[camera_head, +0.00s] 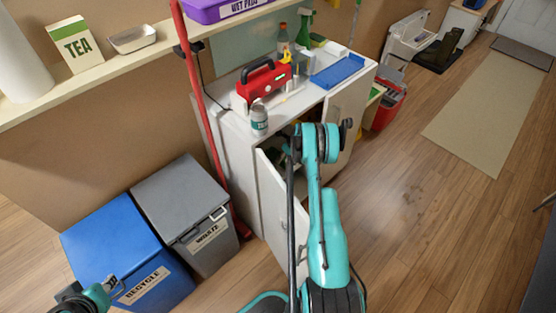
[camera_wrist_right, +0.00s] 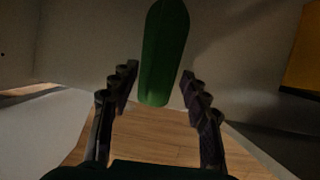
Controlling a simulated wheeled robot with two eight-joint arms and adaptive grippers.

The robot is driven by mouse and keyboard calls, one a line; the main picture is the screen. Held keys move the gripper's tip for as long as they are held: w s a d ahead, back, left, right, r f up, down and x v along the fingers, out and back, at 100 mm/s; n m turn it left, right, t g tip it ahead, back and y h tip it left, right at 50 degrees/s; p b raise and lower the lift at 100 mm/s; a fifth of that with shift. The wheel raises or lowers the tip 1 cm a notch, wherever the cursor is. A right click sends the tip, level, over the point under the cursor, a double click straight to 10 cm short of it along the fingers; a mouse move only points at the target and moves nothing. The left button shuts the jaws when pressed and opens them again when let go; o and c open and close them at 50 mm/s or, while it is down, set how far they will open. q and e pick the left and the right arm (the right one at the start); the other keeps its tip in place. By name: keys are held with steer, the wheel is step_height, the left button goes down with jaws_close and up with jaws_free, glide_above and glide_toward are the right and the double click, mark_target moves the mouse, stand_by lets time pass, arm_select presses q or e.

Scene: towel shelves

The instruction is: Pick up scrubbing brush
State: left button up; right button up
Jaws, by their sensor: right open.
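A long green object (camera_wrist_right: 164,50) with a rounded end, which looks like the scrubbing brush or its handle, shows in the right wrist view. My right gripper (camera_wrist_right: 158,76) is open, with one finger on each side of it. The green object reaches between the fingertips from above, with visible gaps on both sides. In the head view, my right arm reaches into the open white cabinet (camera_head: 236,158), and the gripper and the green object are hidden there. My left gripper (camera_head: 74,301) is at the bottom left corner, partly cut off, away from the cabinet.
The cabinet door (camera_head: 283,215) stands open close to my right arm. A red toolbox (camera_head: 264,82), a jar (camera_head: 259,119) and a blue tray (camera_head: 338,71) are on the cabinet top. Blue (camera_head: 118,240) and grey bins (camera_head: 180,205) stand left.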

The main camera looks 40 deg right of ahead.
mark_target(279, 152)
steer(key=w, duration=0.1)
steer(key=w+b, duration=0.1)
steer(key=w+f, duration=0.1)
steer(key=shift+w+a, duration=0.25)
steer(key=shift+w, duration=0.1)
steer(key=shift+f+b, duration=0.2)
steer(key=shift+b, duration=0.15)
steer(key=shift+w, duration=0.1)
steer(key=shift+r, duration=0.1)
steer(key=shift+c, duration=0.5)
jaws_close()
steer(key=shift+r, duration=0.15)
